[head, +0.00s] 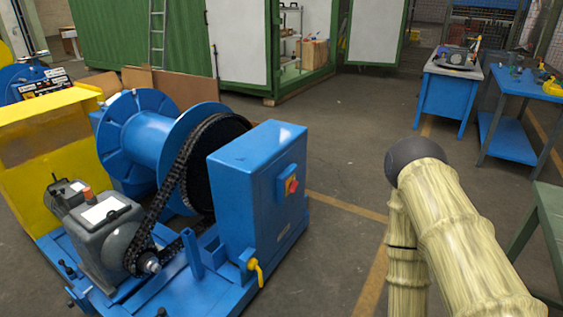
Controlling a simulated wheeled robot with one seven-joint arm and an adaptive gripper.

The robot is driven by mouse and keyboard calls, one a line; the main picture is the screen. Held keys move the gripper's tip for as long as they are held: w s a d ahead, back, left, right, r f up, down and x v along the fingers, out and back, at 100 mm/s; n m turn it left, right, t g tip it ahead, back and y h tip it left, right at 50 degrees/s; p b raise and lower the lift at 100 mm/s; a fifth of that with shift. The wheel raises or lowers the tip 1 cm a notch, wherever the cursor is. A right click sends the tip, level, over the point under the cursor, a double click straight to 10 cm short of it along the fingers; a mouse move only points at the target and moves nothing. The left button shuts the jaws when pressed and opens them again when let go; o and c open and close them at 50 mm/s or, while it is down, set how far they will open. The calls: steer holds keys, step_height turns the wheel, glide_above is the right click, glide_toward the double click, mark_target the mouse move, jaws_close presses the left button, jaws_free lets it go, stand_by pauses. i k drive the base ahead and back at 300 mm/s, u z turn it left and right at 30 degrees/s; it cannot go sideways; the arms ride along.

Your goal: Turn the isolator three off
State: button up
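A rotary isolator with a red knob on a yellow plate (291,186) is on the right-facing side of a blue cabinet (243,170) in the head view. The knob is too small for me to tell its position, and no number is legible on it. A yellow lever handle (257,272) sits low on the same cabinet, pointing downward. My arm shows at the right of the view, apart from the cabinet. My gripper is not in view, so I cannot see whether it is open or holding anything.
A chain (171,200) runs from a grey motor unit (103,232) up to a blue drum (140,135) left of the cabinet. Blue workbenches (440,98) stand at the back right. A green table (549,225) is at the right edge. Open floor (345,145) lies between.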

mark_target(293, 185)
steer(key=u, duration=0.25)
steer(key=k, duration=0.3)
steer(key=z, duration=0.9)
steer(key=i, duration=1.45)
steer(key=u, duration=0.85)
